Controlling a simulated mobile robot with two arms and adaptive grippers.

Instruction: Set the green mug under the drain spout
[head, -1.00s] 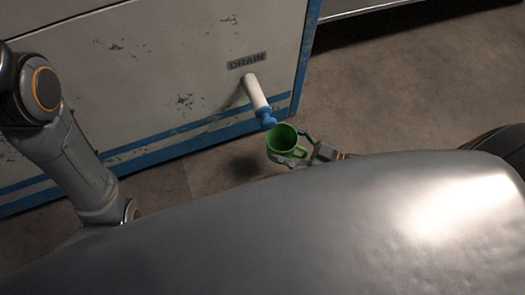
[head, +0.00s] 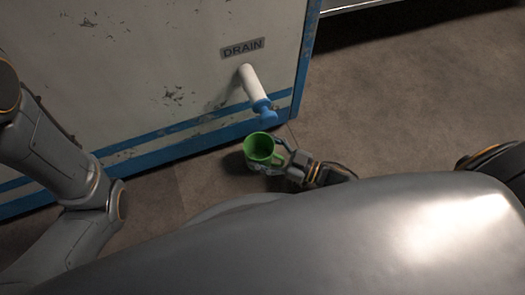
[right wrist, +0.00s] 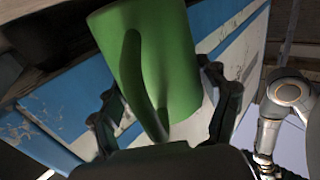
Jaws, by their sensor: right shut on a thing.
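The green mug (head: 260,147) is upright, its open top facing my head camera, and looks empty. My right gripper (head: 277,158) is shut on it from the right. In the right wrist view the mug (right wrist: 160,50) sits between the two fingers, its handle towards the camera. The white drain spout (head: 253,84) with a blue tip (head: 265,113) sticks out of the machine below the DRAIN label (head: 243,48). The mug shows just below the tip in the head view, apart from it; the height gap is unclear. My left gripper is not in view.
The white and blue machine panel (head: 150,60), with worn paint, fills the upper left. The brown-grey floor (head: 400,90) is bare to the right. My left arm covers part of the panel at the left, and my own body covers the bottom.

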